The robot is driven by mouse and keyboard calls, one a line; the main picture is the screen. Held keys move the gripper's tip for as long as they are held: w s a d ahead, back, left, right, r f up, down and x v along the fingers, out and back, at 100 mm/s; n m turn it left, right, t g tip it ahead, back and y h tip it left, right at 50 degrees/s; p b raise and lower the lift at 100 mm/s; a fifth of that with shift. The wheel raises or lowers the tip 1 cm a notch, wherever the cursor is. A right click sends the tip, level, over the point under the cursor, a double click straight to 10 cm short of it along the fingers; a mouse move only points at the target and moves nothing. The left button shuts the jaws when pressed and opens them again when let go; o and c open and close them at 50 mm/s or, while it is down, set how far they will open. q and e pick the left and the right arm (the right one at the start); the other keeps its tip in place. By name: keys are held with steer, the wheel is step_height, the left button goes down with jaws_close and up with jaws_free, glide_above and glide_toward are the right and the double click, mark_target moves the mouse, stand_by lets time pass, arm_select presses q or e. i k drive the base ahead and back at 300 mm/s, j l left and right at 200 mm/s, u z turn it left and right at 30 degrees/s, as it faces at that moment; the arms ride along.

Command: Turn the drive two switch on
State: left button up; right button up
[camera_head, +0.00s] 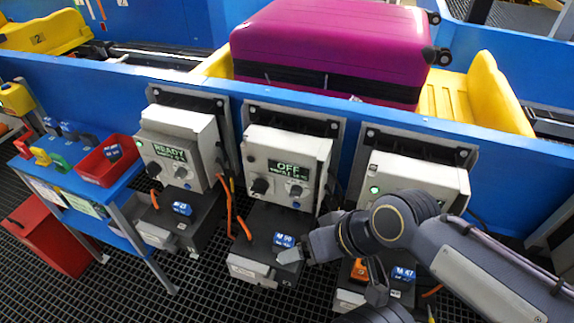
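Three pale grey control boxes hang in a row on the blue conveyor wall. The middle box (285,147) has a display (287,170) reading OFF, with a smaller line I cannot read. Below it are a black rotary knob (260,186) and a smaller knob (296,191). I cannot read which box is drive two. My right gripper (291,256) is in front of the dark unit below the middle box, lower than the knobs; its finger gap is not clear. My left gripper is not in view.
Dark units with blue tags and orange cables sit below the boxes. A magenta suitcase (330,40) lies in a yellow tray (446,95) behind the wall. A blue stand (120,185) with a red bin (106,161) is at left. My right arm covers the lower right.

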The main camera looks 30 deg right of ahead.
mark_target(261, 185)
steer(key=i+j+z, duration=0.1)
steer(key=j+z, duration=1)
steer(key=j, duration=0.2)
